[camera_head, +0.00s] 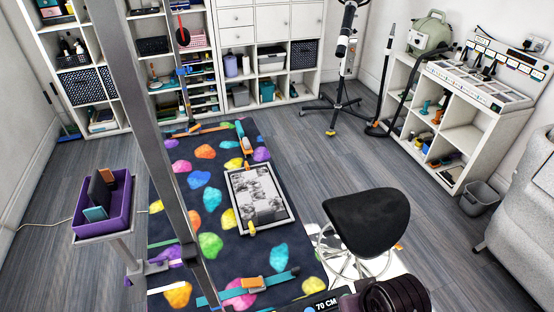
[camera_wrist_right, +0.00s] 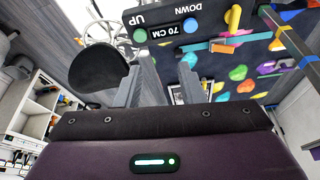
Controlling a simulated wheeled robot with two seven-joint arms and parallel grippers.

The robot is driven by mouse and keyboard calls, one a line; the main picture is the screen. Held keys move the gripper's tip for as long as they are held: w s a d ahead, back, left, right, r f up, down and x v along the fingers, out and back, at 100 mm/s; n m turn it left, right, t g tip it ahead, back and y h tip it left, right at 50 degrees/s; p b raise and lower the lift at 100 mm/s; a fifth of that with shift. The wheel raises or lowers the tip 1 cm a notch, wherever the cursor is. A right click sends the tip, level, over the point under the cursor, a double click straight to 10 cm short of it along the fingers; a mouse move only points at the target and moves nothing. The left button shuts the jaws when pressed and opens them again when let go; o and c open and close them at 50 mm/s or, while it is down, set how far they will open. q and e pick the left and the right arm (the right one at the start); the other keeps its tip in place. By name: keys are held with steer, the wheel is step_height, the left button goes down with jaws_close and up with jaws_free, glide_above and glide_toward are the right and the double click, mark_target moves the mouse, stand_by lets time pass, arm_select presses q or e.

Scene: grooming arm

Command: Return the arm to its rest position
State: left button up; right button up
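A tall grey metal post (camera_head: 160,150), which looks like the grooming arm, crosses the head view from top to bottom on the left side of the table. How it is joined to the table is not clear. The table has a dark top with bright coloured blotches (camera_head: 290,240). A grey bar (camera_wrist_right: 292,42) also shows at the upper right of the right wrist view. My right gripper (camera_wrist_right: 160,92) has its two grey fingers apart with nothing between them, close to the table's edge and its height display (camera_wrist_right: 163,32). My left gripper is not in view.
A framed black-and-white panel (camera_head: 258,200) lies on the table. A black stool (camera_head: 368,220) stands at its right. A purple bin (camera_head: 103,205) is on the left. Shelves (camera_head: 265,45) line the back, and a white cabinet (camera_head: 455,120) stands right.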

steer(key=s+d+f+g+b, duration=0.1)
steer(key=s+d+f+b, duration=0.1)
steer(key=f, duration=1.5)
steer(key=s+d+f+g+b, duration=0.1)
steer(key=s+f+b, duration=0.1)
steer(key=f, duration=1.5)
steer(key=s+d+f+b, duration=0.2)
steer(key=s+f, duration=0.7)
steer(key=f, duration=0.2)
steer(key=s+d+f+g+b, duration=0.1)
steer(key=s+d+f, duration=0.1)
steer(key=s+f, duration=0.8)
steer(key=shift+f+h+b, duration=0.35)
steer(key=shift+h, duration=0.05)
